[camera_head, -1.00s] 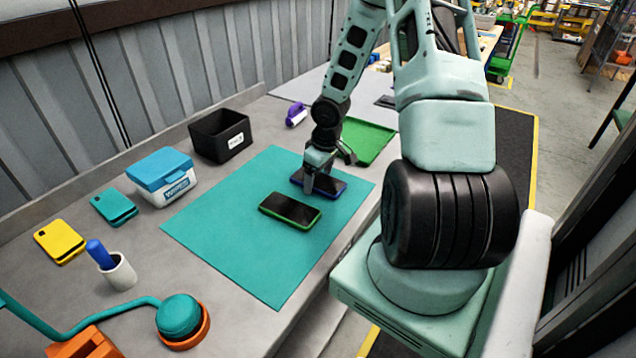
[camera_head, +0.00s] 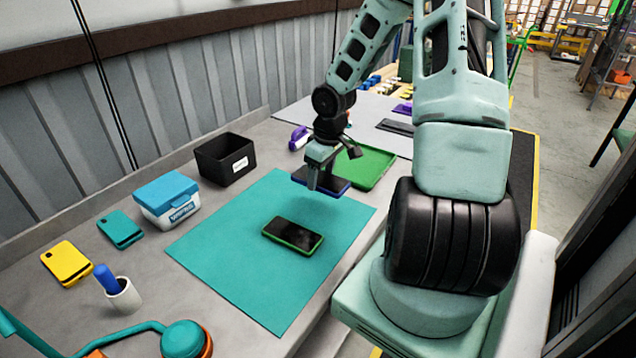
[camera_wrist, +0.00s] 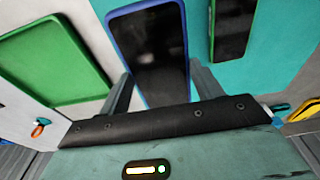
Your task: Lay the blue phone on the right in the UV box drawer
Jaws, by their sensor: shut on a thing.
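The blue phone (camera_head: 337,186), dark-screened with a blue rim, is held by my gripper (camera_head: 314,180) above the far right part of the teal mat (camera_head: 230,240). It looks nearly flat, screen up. In the wrist view the phone (camera_wrist: 150,50) fills the middle, between my gripper's fingers (camera_wrist: 162,88); its near end is hidden by my gripper body. A green-rimmed phone (camera_head: 293,236) lies screen up on the mat, nearer the camera and apart from the held one. I cannot make out a UV box drawer in these views.
A green tray (camera_head: 362,166) lies just behind the held phone. At the left stand a black bin (camera_head: 212,160), a blue-lidded white box (camera_head: 168,200), a teal phone (camera_head: 121,229), a yellow phone (camera_head: 66,262) and a white cup (camera_head: 124,297). The mat's left half is clear.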

